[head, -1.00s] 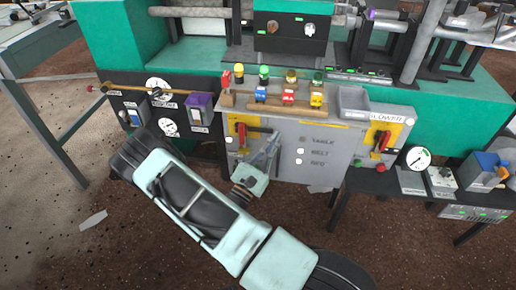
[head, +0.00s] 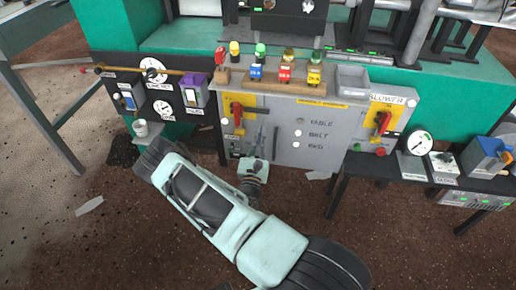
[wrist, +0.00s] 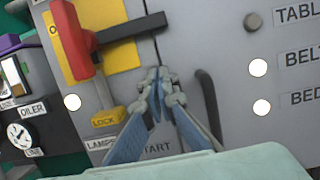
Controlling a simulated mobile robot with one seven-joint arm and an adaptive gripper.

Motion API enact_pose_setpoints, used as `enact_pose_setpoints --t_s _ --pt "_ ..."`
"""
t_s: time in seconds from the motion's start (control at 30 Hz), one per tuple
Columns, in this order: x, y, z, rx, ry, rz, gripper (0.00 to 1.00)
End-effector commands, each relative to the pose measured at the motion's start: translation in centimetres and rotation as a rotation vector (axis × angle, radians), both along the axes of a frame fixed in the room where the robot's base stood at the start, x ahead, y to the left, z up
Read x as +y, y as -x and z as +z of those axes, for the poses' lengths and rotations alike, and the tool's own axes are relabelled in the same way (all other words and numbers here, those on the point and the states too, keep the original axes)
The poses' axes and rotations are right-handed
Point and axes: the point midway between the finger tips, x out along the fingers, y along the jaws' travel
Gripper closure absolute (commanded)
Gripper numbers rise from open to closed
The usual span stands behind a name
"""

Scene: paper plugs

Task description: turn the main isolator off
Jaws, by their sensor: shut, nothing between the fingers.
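The isolator on the left of the grey cabinet has a red handle (head: 237,113) on a yellow plate (head: 229,101). Its handle is upright, and it also shows in the wrist view (wrist: 74,40), where a black bar (wrist: 130,33) sticks out to its right. A yellow LOCK tag (wrist: 107,117) is below it. My gripper (wrist: 158,76) is shut and empty, with its tips below the black bar and to the right of the handle, apart from the red part. In the head view, my gripper (head: 260,135) is in front of the cabinet. I cannot read the isolator's name.
A similar red handle (head: 383,122) marked BLOWER is on the right. A black handle (wrist: 209,103) is close right of my fingers. Gauges and boxes are on the left panel.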

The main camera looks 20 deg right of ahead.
Motion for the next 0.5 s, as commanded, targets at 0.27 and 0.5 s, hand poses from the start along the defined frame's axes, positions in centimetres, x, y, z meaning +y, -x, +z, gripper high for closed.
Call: enact_pose_setpoints --t_s 0.27,0.5 --pt "-0.5 -0.8 3.2 -0.002 0.0 -0.001 1.0" --pt "-0.5 -0.8 4.3 -0.001 0.001 0.0 1.0"
